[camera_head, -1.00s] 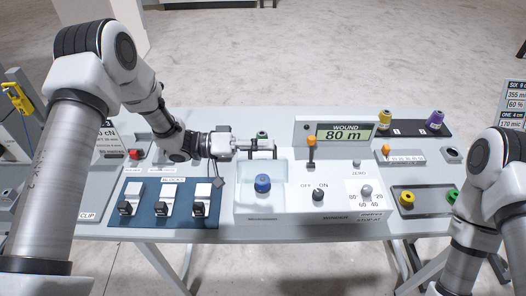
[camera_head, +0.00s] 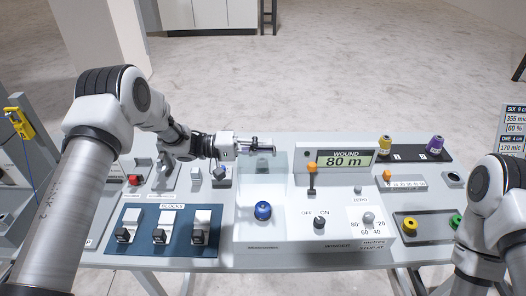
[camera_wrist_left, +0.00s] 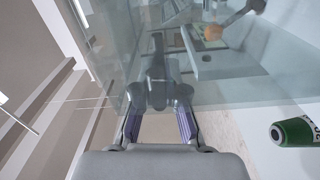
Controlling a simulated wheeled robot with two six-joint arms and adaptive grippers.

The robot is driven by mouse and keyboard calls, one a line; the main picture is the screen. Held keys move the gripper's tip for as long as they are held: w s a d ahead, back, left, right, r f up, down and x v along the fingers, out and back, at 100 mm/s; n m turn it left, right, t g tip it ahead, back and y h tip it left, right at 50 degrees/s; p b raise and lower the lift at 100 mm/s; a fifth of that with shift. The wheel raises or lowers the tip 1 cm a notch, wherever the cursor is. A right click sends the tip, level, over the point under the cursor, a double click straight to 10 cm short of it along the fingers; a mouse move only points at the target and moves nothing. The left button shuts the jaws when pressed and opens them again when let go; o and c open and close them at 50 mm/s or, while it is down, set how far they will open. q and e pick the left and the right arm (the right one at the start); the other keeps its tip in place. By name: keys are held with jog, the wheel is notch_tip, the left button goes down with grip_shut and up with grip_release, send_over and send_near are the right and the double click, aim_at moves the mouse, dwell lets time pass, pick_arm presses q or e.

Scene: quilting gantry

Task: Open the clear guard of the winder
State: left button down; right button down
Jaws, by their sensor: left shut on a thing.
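The clear guard (camera_head: 262,172) of the winder (camera_head: 250,236) is a see-through panel, raised and standing steeply behind the blue bobbin (camera_head: 263,211). My left gripper (camera_head: 262,147) is at the guard's top edge, shut on its grey handle. In the left wrist view the fingers (camera_wrist_left: 158,118) close around the grey handle (camera_wrist_left: 157,85), and the guard (camera_wrist_left: 225,85) fills much of the picture. My right arm shows at the right edge; its gripper is out of view.
A display box (camera_head: 336,160) reading 80 m and an orange-tipped lever (camera_head: 311,178) stand right of the guard. A blue block tray (camera_head: 145,244) lies to its left. A green spool (camera_wrist_left: 293,132) shows in the left wrist view.

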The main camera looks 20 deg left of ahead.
pick_arm(q)
jog(key=shift+w+a+f, duration=0.1)
jog(key=shift+w+f, duration=0.05)
jog(key=shift+w, duration=0.15)
jog(key=c, duration=1.2)
grip_release()
jog(key=shift+w, duration=0.15)
jog(key=v, duration=1.1)
jog(key=shift+a, duration=0.35)
